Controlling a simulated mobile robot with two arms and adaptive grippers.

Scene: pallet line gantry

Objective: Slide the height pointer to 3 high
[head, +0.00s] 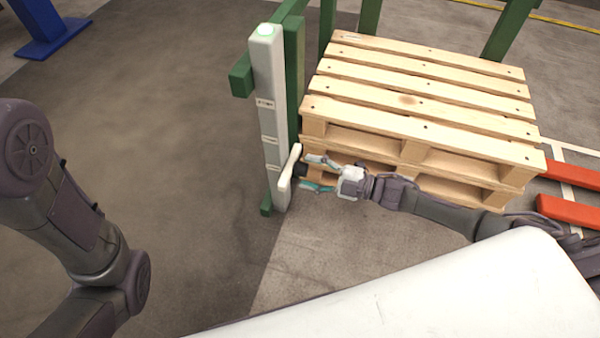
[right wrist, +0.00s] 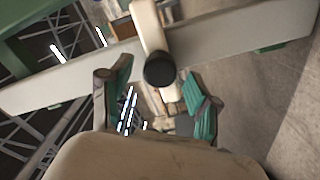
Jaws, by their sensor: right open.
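The height pointer (head: 289,168) is a pale bar across the lower part of the white upright post (head: 267,70). The post has several small labels down its face. The pointer has a black round knob (head: 300,170) on its right side. My right gripper (head: 306,172) is open, with its teal fingertips above and below the knob. In the right wrist view the knob (right wrist: 160,70) sits ahead of and between the open fingers (right wrist: 160,95); contact cannot be told. My left gripper is not in view; only my left arm shows.
A stack of wooden pallets (head: 420,90) stands right of the post, close behind my right arm. Green frame posts (head: 294,70) stand beside it. Red forks (head: 570,210) lie at the right.

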